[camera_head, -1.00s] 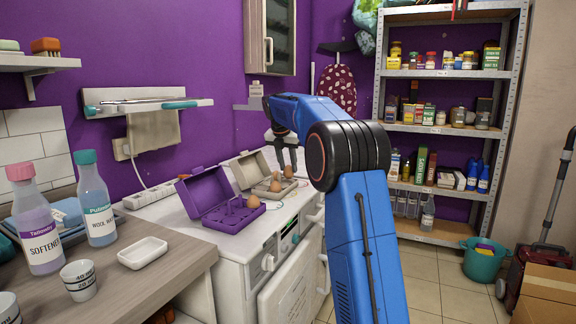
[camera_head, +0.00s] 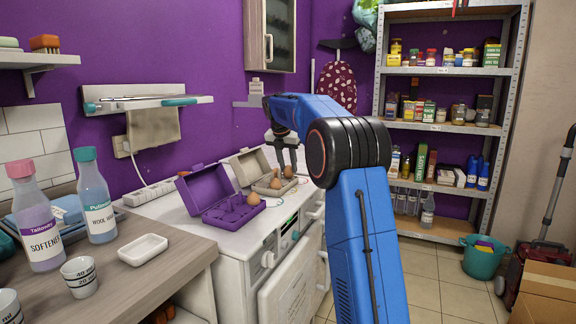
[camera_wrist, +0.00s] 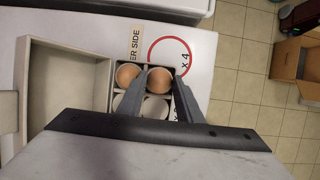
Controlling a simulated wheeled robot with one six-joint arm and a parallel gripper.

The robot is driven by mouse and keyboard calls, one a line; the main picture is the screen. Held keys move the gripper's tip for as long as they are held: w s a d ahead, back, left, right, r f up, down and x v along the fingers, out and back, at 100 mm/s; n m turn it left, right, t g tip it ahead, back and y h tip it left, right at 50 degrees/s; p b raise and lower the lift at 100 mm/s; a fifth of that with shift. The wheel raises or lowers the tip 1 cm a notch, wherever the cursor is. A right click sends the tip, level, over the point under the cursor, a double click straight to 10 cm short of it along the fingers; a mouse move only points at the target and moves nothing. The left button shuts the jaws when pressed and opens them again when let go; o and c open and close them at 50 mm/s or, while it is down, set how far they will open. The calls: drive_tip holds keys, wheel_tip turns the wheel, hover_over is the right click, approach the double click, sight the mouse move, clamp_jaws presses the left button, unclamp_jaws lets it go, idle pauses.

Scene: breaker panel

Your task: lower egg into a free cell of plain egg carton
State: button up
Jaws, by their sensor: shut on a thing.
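The plain egg carton (camera_head: 252,165) is beige-grey and open on the white machine top, with its lid raised. In the wrist view its lid (camera_wrist: 68,90) lies to the left of the cells. My gripper (camera_head: 288,167) points down over the carton; it also shows in the wrist view (camera_wrist: 161,72). It is shut on a brown egg (camera_wrist: 160,80), also seen in the head view (camera_head: 288,172), at a cell of the carton. Whether the egg touches the cell floor is hidden. Another brown egg (camera_wrist: 127,75) sits in the neighbouring cell. An empty cell (camera_wrist: 155,108) shows between my fingers.
An open purple carton (camera_head: 205,192) with one brown egg (camera_head: 253,199) stands in front of the plain one. A printed red circle (camera_wrist: 186,45) marks the surface beside the cells. A metal shelf (camera_head: 450,130) stands to the right, and a wooden counter (camera_head: 180,265) front left.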

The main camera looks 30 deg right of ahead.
drive_tip(key=shift+f, duration=0.85)
idle(0.6)
drive_tip(key=o, duration=1.1)
drive_tip(key=v, duration=1.6)
drive_tip(key=s+a+m+y, duration=0.1)
drive_tip(key=s+a+m, duration=0.55)
drive_tip(key=s, duration=0.65)
drive_tip(key=s+a+f+m+y, duration=0.1)
drive_tip(key=s+a+f+m, duration=0.2)
drive_tip(key=s+f+m, duration=0.3)
drive_tip(key=s+a+f+m+t, duration=0.1)
drive_tip(key=s+a+f+m, duration=0.3)
drive_tip(key=s+f, duration=1)
drive_tip(key=s+a+f+m+t+y, duration=0.1)
drive_tip(key=s+a+f+m, duration=0.3)
drive_tip(key=s, duration=1.4)
wheel_tip(320, 180, down, 7)
drive_tip(key=shift+s+a+r+m+y, duration=0.1)
drive_tip(key=shift+m+y, duration=0.05)
drive_tip(key=shift+m, duration=1.05)
drive_tip(key=shift+r+m+y, duration=0.15)
drive_tip(key=shift+m, duration=1)
